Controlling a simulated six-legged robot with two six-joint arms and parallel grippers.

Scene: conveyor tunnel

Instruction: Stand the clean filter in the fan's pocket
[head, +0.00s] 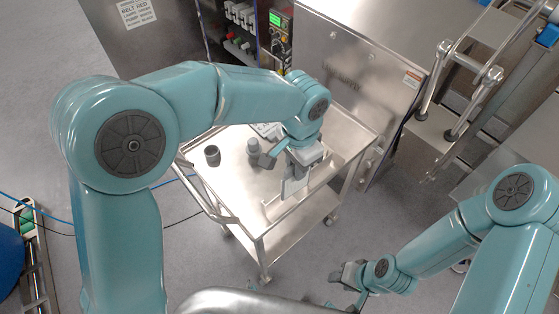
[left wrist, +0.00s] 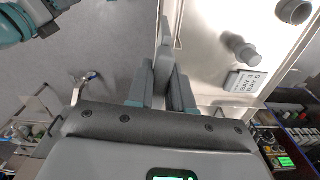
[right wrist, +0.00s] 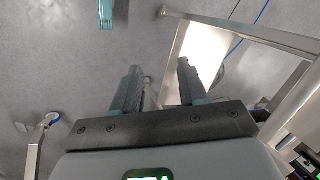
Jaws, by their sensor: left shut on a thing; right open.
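My left gripper (head: 298,168) is shut on a thin pale panel (head: 293,188), which looks like the filter, and holds it upright over the front right part of the steel cart (head: 228,180). In the left wrist view the panel (left wrist: 166,45) is seen edge-on between the fingers. Whether its lower edge touches the cart top I cannot tell. I cannot make out the fan or its pocket with certainty. My right gripper (head: 350,273) is open and empty, low over the floor to the right of the cart; its spread fingers show in the right wrist view (right wrist: 160,88).
On the cart stand a dark cup (head: 212,155) and a grey cylinder (head: 253,147); a printed card (left wrist: 246,81) lies near them. A large steel housing (head: 350,65) stands behind the cart, beside a control panel with a green display (head: 275,20). The cart's left part is mostly clear.

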